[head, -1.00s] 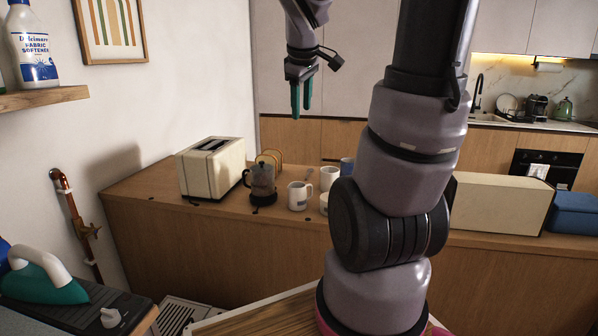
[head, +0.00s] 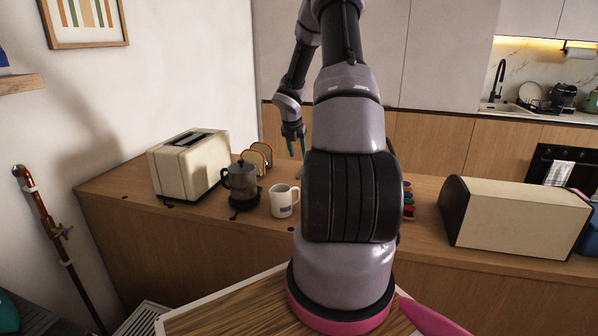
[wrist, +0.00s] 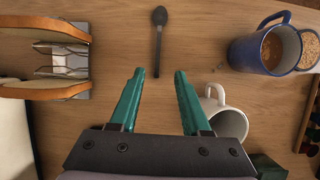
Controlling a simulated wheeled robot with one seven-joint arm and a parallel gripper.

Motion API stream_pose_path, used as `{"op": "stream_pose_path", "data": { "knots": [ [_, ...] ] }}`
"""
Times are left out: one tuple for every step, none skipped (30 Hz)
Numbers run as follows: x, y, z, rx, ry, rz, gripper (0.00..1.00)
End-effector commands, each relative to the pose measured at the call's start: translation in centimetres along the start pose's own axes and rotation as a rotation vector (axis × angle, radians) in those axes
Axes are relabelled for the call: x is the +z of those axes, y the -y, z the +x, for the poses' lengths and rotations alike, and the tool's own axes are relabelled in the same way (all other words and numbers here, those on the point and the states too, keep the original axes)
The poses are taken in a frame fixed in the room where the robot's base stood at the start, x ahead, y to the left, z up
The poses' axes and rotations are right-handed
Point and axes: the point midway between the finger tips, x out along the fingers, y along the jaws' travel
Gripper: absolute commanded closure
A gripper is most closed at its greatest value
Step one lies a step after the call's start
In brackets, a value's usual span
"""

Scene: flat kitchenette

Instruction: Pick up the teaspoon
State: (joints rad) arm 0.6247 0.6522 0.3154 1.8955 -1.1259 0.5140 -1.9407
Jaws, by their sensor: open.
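The teaspoon (wrist: 158,38) is dark and lies flat on the wooden counter, in the upper middle of the wrist view. Its bowl points to the top of that view and its handle toward my gripper. My gripper (wrist: 158,74) is open and empty, with its green fingers apart. The handle's end lies just beyond the fingertips, roughly centred between them, and is not gripped. In the head view my gripper (head: 296,147) hangs over the counter behind the white mug. The teaspoon cannot be made out in the head view.
The toast rack (wrist: 62,60) stands left of the teaspoon. A blue mug (wrist: 268,47) stands to the right, with a white mug (wrist: 224,112) close to my right finger. The toaster (head: 188,165), coffee pot (head: 241,184) and bread bin (head: 515,217) stand on the counter.

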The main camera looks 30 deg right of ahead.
Motion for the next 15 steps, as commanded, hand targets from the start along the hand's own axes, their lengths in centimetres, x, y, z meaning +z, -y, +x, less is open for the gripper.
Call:
{"op": "stream_pose_path", "data": {
  "knots": [
    [-0.2,-0.1,1.0,0.000,-0.003,-0.003,0.53],
    [-0.1,-0.1,1.5,0.000,-0.002,-0.002,0.53],
    [-0.2,-0.1,2.1,0.000,-0.003,0.000,0.53],
    [-0.2,-0.1,2.5,-0.001,-0.002,-0.001,0.53],
    [-0.1,-0.1,2.8,-0.001,-0.002,0.000,0.53],
    [-0.1,-0.1,3.2,-0.001,-0.002,0.002,0.53],
    [-0.1,-0.1,3.4,0.000,-0.001,0.002,0.53],
    [-0.1,-0.1,3.6,0.000,-0.001,0.002,0.53],
    [-0.1,-0.1,3.8,0.000,-0.001,0.002,0.53],
    [-0.2,-0.1,4.0,0.000,-0.001,0.001,0.53],
    [-0.2,-0.1,4.2,0.000,-0.001,0.001,0.53],
    [-0.4,-0.2,4.7,0.000,-0.002,0.002,0.53],
    [-0.5,-0.2,5.2,-0.001,-0.003,0.001,0.53],
    [-0.7,-0.3,5.7,-0.001,-0.003,0.001,0.53],
    [-0.8,-0.4,6.3,-0.001,-0.003,0.000,0.53]
  ]
}}
